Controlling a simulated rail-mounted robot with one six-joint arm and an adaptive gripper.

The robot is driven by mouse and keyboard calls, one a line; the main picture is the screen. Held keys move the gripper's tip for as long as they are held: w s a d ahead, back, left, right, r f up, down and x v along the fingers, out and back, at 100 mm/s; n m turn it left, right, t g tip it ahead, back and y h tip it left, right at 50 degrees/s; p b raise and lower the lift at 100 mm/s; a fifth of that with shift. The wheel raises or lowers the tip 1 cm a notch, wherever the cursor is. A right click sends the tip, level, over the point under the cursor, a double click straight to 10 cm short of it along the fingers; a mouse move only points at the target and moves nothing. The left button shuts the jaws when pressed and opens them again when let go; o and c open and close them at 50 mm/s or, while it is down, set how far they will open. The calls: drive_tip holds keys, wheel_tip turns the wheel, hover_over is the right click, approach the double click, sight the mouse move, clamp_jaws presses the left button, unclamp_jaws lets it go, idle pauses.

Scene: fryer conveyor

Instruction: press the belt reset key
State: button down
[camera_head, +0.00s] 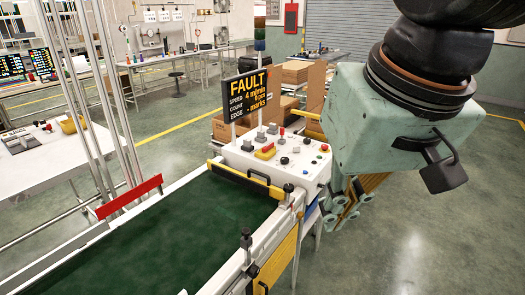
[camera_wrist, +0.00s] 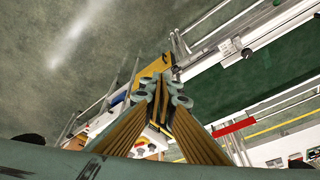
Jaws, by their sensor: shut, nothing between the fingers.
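The white control box (camera_head: 235,158) stands at the end of the green conveyor belt (camera_head: 170,230). Its top carries a yellow part (camera_head: 265,152), a black knob (camera_head: 284,160) and several small buttons, including red and blue ones. I cannot tell which one is the belt reset key. A black sign (camera_head: 248,92) above the box reads FAULT. My gripper (camera_head: 345,208) is shut and empty, apart from the box, at its right and lower than its top. In the wrist view my gripper (camera_wrist: 164,88) hides part of the box, which shows behind the fingers.
A yellow-and-black guard (camera_head: 245,182) crosses the belt's end. Conveyor rails and a yellow side panel (camera_head: 280,262) lie near my gripper. Cardboard boxes (camera_head: 298,72) stand behind the control box. The floor at the right is clear.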

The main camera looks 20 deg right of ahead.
drive_tip(key=w+d+r+m+g+p, duration=0.1)
drive_tip(key=w+d+r+m+p, duration=0.15)
drive_tip(key=w, duration=0.65)
drive_tip(key=w+d+r+m+p, duration=0.1)
drive_tip(key=w+r+m, duration=0.25)
drive_tip(key=w, duration=0.55)
drive_tip(key=m+g+p, duration=0.3)
drive_tip(key=m+p, duration=0.7)
drive_tip(key=m, duration=1.1)
hover_over(305, 171)
wheel_tip(305, 171, down, 24)
drive_tip(key=shift+s+d+y, duration=0.2)
drive_tip(key=shift+d+y, duration=0.1)
drive_tip(key=shift+d, duration=0.1)
drive_tip(key=shift+f, duration=0.1)
drive_tip(key=f, duration=0.4)
drive_tip(key=f+b, duration=0.1)
drive_tip(key=f, duration=0.8)
drive_tip(key=shift+a, duration=0.3)
drive_tip(key=shift+f, duration=0.35)
drive_tip(key=shift+f, duration=0.1)
